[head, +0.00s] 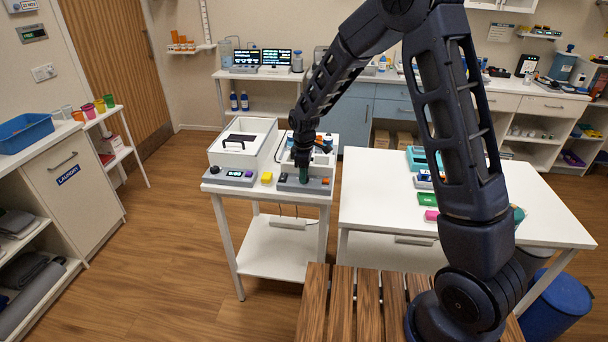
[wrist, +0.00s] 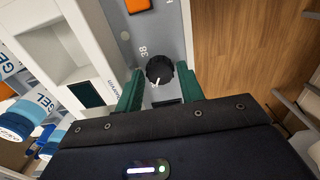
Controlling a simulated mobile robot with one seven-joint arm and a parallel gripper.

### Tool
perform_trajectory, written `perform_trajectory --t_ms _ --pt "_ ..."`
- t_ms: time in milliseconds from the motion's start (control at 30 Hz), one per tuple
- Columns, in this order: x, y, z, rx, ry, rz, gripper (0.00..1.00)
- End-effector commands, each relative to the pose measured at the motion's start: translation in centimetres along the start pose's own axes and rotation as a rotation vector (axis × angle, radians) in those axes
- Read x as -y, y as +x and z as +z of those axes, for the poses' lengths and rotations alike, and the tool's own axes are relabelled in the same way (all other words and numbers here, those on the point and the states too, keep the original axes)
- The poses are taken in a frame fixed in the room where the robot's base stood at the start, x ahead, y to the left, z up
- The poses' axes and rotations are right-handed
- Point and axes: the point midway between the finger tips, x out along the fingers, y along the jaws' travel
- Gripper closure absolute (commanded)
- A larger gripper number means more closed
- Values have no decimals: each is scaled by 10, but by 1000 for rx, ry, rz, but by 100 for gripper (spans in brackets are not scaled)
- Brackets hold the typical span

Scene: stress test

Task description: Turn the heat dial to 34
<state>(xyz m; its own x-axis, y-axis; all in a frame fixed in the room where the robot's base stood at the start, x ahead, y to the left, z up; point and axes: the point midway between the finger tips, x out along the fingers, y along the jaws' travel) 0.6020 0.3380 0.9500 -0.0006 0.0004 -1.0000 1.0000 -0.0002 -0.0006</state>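The heat dial (wrist: 159,70) is a round black knob with a white pointer line, on a grey panel (wrist: 172,30). The pointer faces the lower left of the wrist view. The number 38 is printed beside the dial; other scale marks are hidden or too small to read. My gripper (wrist: 160,72) has its green fingers apart, one on each side of the dial. Slim gaps seem to show between fingers and knob. In the head view my gripper (head: 303,176) is low over the front panel of the right white device (head: 290,187), hiding the dial.
An orange button (wrist: 137,5) is on the same panel. A white table (head: 500,200) with colored items is to the right.

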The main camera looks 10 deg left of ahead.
Motion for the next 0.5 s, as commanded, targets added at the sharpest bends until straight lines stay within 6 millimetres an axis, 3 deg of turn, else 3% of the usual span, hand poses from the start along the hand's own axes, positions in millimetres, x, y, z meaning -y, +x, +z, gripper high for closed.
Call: perform_trajectory --t_ms 367,500 --pt "0 6 0 0 1 0 62" --pt "0 6 0 0 1 0 86"
